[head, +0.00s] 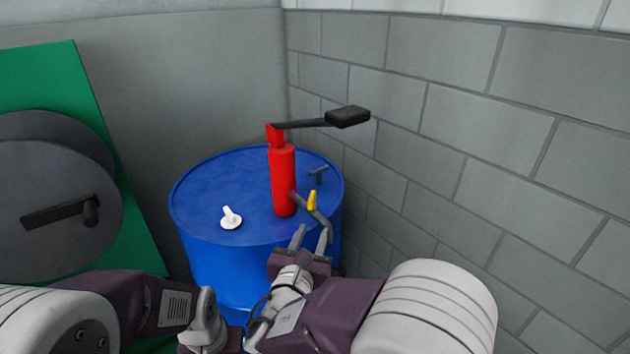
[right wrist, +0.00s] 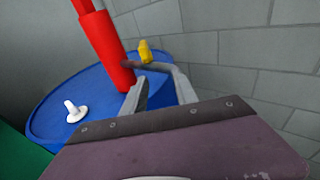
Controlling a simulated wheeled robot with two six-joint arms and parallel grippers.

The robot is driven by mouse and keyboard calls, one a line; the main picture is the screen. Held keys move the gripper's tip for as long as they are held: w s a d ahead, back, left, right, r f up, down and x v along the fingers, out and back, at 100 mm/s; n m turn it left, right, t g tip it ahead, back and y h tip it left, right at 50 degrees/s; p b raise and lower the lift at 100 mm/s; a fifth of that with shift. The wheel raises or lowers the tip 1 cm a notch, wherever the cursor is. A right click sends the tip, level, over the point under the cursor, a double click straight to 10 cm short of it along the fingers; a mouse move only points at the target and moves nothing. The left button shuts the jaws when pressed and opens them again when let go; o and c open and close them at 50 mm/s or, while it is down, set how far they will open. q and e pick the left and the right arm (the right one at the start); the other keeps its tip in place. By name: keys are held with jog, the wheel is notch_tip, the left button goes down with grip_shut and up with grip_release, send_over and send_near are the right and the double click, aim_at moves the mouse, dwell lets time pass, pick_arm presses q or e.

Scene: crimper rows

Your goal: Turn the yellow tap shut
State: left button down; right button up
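The yellow tap (head: 312,201) is a small handle standing upright on the grey spout (head: 318,216) of a red hand pump (head: 283,180). The pump stands on a blue drum (head: 215,205). My right gripper (head: 312,232) is open just in front of and below the tap, its two fingers pointing towards the spout. In the right wrist view the tap (right wrist: 144,51) shows beyond the open fingers, apart from them. The space between the fingers looks empty. My left arm shows at the lower left of the head view, but its fingers are hidden or out of frame.
The pump's black crank handle (head: 348,117) reaches out to the right above the drum. A white cap (head: 231,217) and a small grey fitting (head: 318,174) are on the drum top. A block wall (head: 450,130) rises close on the right. A green panel with a grey disc (head: 60,215) stands left.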

aim_at(310, 207)
jog(key=shift+n+t+y, duration=0.5)
jog(key=shift+n+t, duration=0.1)
jog(key=shift+t, duration=0.2)
jog(key=w+r, duration=0.1)
jog(key=w, duration=0.2)
jog(key=w+r, duration=0.1)
jog(key=w, duration=0.2)
jog(key=w+r, duration=0.1)
jog(key=w, duration=0.2)
jog(key=shift+r, duration=0.1)
grip_shut()
